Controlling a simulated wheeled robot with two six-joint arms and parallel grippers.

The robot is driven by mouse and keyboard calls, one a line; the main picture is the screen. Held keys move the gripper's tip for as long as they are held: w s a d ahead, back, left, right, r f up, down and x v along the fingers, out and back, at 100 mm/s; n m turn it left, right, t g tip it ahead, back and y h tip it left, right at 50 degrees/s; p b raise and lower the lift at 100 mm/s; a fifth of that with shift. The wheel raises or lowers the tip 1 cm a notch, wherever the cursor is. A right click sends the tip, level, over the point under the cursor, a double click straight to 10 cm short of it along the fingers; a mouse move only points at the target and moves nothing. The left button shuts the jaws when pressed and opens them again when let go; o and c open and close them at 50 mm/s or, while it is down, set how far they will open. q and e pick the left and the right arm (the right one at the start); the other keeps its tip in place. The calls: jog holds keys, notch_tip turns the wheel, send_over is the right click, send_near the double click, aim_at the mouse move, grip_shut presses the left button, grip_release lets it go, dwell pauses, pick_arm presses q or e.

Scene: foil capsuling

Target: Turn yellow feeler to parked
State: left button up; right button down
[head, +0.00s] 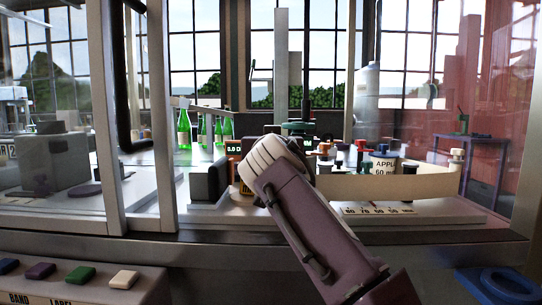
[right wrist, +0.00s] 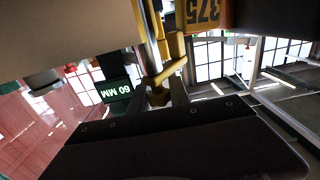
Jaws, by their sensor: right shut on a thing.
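The yellow feeler (right wrist: 171,71) shows in the right wrist view as a yellow bar with a crosspiece, between the fingers of my right gripper (right wrist: 160,94). The right gripper is shut on it. In the head view my right arm comes from the lower right, and its pale wrist covers the gripper and most of the feeler. My left gripper is in neither view.
A yellow plate marked 375 (right wrist: 203,15) and a green 60 MM sign (right wrist: 116,90) are close to the right gripper. A dark block (head: 209,182) stands left of the wrist. A cream panel (head: 400,187) and numbered scale (head: 378,210) lie right. Green bottles (head: 184,129) stand behind.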

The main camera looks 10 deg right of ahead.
jog(key=shift+f+m+g+h, duration=0.15)
jog(key=shift+m+g+h, duration=0.3)
jog(key=shift+h, duration=0.45)
jog(key=shift+d+m+h, duration=0.15)
jog(key=shift+m+h, duration=0.15)
jog(key=shift+m, duration=0.05)
jog(key=c, duration=1.3)
grip_release()
jog(key=shift+c, duration=0.2)
jog(key=shift+o, duration=0.7)
